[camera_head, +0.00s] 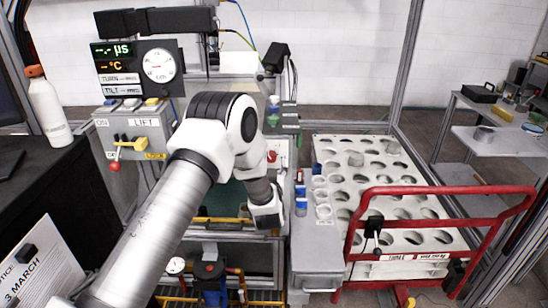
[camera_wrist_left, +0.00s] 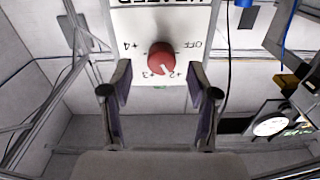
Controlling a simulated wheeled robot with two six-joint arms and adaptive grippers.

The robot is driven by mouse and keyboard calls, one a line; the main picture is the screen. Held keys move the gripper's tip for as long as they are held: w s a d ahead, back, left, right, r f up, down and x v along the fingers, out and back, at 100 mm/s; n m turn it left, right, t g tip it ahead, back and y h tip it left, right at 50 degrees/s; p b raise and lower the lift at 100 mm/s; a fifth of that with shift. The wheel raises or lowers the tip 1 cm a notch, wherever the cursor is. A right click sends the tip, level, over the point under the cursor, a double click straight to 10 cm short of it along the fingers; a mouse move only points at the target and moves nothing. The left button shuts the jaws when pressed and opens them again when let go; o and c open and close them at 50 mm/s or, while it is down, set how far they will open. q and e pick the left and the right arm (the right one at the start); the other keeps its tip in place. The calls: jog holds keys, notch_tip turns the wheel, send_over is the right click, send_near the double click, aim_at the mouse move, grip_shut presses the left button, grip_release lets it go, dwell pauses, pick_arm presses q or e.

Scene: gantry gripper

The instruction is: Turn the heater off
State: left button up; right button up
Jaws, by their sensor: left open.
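In the left wrist view, the heater panel (camera_wrist_left: 185,22) is white and appears upside down, with a partly cut-off label at the top. Its red knob (camera_wrist_left: 160,58) sits among the marks OFF, +2, +3 and +4. The white pointer on the knob lies toward +2. My left gripper (camera_wrist_left: 159,82) is open and empty, its two fingers apart on either side below the knob in the picture. In the head view, my left gripper (camera_head: 265,215) points downward in the middle, and a small red part (camera_head: 272,156) shows on a white panel behind my arm.
A LIFT box (camera_head: 140,130) with a yellow handle and red ball lever stands left of my arm. A perforated white tray (camera_head: 385,185) and a red-railed cart (camera_head: 440,192) are at right. A white bottle (camera_head: 48,110) stands on the black cabinet at far left.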

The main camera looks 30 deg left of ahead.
aim_at(271, 157)
pick_arm(q)
jog(key=x, duration=0.3)
jog(key=shift+s+a, duration=0.1)
grip_shut()
jog(key=shift+f+n+b, duration=0.2)
jog(key=shift+n+b, duration=0.6)
jog(key=shift+b, duration=0.15)
jog(key=n+b, duration=0.7)
jog(key=b, duration=0.2)
jog(key=shift+n, duration=0.3)
jog(key=shift+r+n+b, duration=0.25)
jog(key=shift+n+b, duration=1.2)
jog(key=shift+n, duration=0.05)
